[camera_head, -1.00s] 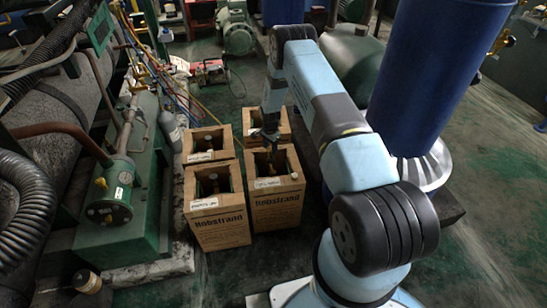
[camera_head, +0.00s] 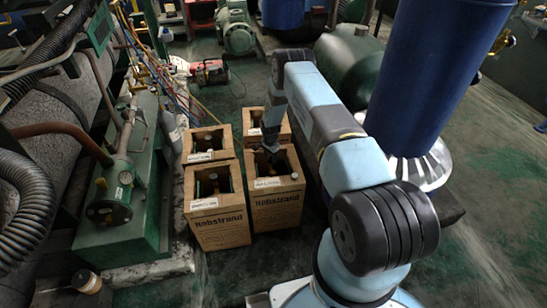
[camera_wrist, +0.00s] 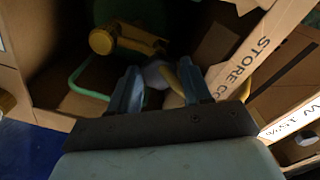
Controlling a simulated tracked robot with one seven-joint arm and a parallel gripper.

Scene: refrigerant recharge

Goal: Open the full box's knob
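Several open-topped boxes stand in a cluster: front right (camera_head: 275,207), front left (camera_head: 218,226), back left (camera_head: 207,143) and back right (camera_head: 250,121). Each has a small label; I cannot read which says full. My gripper (camera_head: 269,145) reaches down at the top of the front-right box, near its rear edge. In the wrist view my gripper (camera_wrist: 160,92) has its two fingers apart inside a box opening. A yellow valve knob (camera_wrist: 103,41) lies beyond and left of the fingers. Another yellow part (camera_wrist: 187,72) shows by the right finger, partly hidden.
A green machine with pipes (camera_head: 120,215) stands left of the boxes. A large blue cylinder (camera_head: 425,80) stands at the right. A box wall with printed letters (camera_wrist: 250,58) lies close to the right finger. Open floor lies in front of the boxes.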

